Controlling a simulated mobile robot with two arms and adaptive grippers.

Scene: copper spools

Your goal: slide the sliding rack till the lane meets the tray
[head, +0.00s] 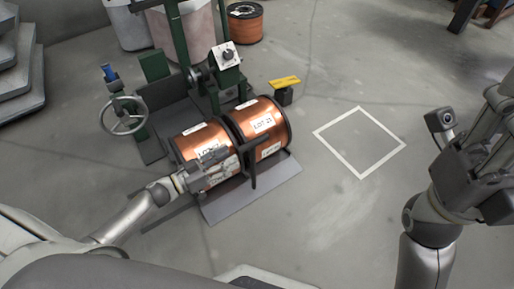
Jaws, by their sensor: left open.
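The sliding rack (252,163) shows as dark bars around two copper wire spools lying on their sides, a left spool (190,143) and a right spool (263,124), both with white labels. A flat grey sloping plate, which looks like the tray (250,195), lies at the near side below the spools. My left gripper (222,160) is open in front of the left spool, close to the rack's upright bar. I cannot tell whether it touches either. The lane is mostly hidden under the spools. My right gripper (478,190) is at the right edge, far from the rack, its fingers unclear.
A green frame with a handwheel (122,115) and a white dial box (225,55) stands behind the rack. A yellow sign (285,82) is on a small post. A white floor square (360,142) is empty. Another copper spool (245,22) stands at the back.

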